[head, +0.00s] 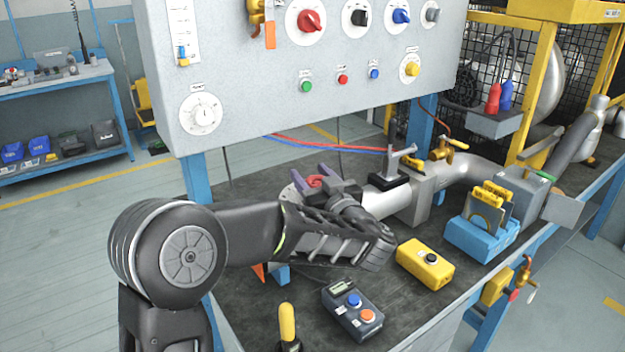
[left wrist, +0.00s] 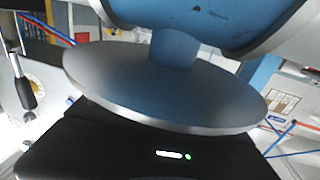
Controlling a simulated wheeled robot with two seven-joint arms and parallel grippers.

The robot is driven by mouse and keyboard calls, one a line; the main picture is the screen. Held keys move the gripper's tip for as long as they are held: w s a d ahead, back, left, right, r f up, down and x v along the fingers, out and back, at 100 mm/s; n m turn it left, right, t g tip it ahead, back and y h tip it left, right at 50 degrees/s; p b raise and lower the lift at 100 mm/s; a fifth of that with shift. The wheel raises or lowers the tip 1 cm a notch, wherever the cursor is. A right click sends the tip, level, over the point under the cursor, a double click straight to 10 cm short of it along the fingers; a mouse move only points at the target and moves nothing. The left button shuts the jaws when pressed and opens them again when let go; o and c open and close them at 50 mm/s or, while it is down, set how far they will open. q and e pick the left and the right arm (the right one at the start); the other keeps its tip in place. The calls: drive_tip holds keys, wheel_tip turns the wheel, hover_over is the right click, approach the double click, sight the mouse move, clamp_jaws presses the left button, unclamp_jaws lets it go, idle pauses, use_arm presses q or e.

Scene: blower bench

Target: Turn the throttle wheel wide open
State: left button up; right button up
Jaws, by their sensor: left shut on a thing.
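The throttle wheel (head: 315,181) shows as a small red part on the pipe line over the bench, mostly hidden by my gripper. My left gripper (head: 313,177) reaches it from the front, with its purple fingers on either side of the red part, shut on it. How far the wheel is turned cannot be told. In the left wrist view, a grey round disc (left wrist: 160,95) and a blue body (left wrist: 215,25) fill the middle, close to the dark gripper housing. The fingertips and the red wheel cannot be made out there. My right gripper is not in view.
A grey control panel (head: 250,85) with knobs and buttons stands above the bench. A lever valve (head: 398,160) sits right of my gripper. A yellow button box (head: 425,263), a dark two-button box (head: 352,308) and a blue holder (head: 480,240) occupy the bench front.

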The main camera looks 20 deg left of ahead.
use_arm(q)
drive_tip(key=shift+r, duration=0.1)
drive_tip(key=o, duration=1.4)
drive_tip(key=shift+d, duration=0.1)
drive_tip(key=shift+s+d+b, duration=0.3)
drive_tip(key=shift+d+b, duration=0.05)
drive_tip(key=shift+d, duration=0.05)
drive_tip(key=b+v, duration=0.2)
drive_tip(key=v, duration=0.2)
drive_tip(key=shift+s+d, duration=0.15)
drive_tip(key=shift+d, duration=0.05)
drive_tip(key=shift+v, duration=1.05)
drive_tip(key=shift+a, duration=0.1)
